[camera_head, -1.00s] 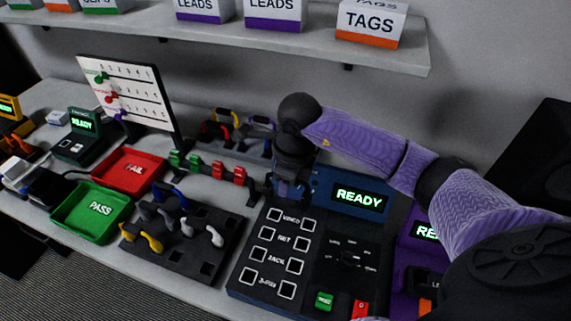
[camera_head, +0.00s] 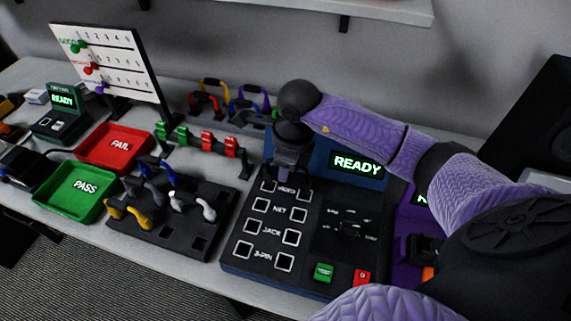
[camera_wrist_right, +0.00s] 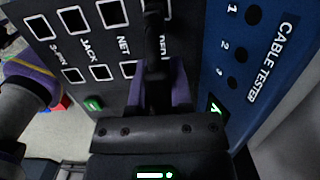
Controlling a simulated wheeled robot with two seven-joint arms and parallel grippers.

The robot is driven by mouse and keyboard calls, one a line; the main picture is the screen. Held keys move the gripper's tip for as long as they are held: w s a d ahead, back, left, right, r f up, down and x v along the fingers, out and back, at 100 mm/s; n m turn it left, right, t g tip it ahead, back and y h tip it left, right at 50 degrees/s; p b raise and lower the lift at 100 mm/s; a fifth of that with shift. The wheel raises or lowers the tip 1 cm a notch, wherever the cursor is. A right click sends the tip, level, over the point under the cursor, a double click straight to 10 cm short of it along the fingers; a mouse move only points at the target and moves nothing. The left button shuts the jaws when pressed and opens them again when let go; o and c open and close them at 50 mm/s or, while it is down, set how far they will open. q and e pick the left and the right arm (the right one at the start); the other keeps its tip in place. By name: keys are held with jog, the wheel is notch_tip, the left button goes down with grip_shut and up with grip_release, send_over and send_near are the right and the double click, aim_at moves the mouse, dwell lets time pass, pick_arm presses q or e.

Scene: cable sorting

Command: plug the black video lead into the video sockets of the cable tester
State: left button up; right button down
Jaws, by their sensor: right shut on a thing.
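The cable tester (camera_head: 241,249) is a dark blue and black box with labelled rows of white-framed sockets and a lit READY screen (camera_head: 358,164). Its video row (camera_head: 269,186) is the one farthest back. My right gripper (camera_head: 287,178) points down over that row. In the right wrist view my right gripper (camera_wrist_right: 166,88) is shut on the black video lead (camera_wrist_right: 153,42). The lead stands out ahead of the fingers, over the video row, and covers part of its label. Whether its plugs are inside the sockets is hidden. My left gripper is out of view.
A black rack (camera_head: 201,238) with yellow, blue and white leads stands left of the tester. Green PASS (camera_head: 66,208) and red FAIL (camera_head: 97,161) trays lie farther left. A clip rail (camera_head: 190,140) is behind the rack. A purple device (camera_head: 404,228) adjoins the tester's right.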

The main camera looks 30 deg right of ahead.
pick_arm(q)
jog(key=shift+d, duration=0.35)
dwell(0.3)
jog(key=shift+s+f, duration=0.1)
pick_arm(e)
jog(key=shift+f+b, duration=0.3)
jog(key=shift+b, duration=0.05)
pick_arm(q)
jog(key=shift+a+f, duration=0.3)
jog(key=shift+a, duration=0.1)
pick_arm(e)
jog(key=shift+f, duration=0.1)
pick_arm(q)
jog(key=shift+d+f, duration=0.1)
pick_arm(e)
jog(key=shift+f, duration=0.15)
jog(key=shift+f+b, duration=0.2)
jog(key=shift+b, duration=0.15)
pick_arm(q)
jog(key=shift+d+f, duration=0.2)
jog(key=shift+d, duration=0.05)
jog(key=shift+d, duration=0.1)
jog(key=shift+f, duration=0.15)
pick_arm(e)
jog(key=shift+f, duration=0.1)
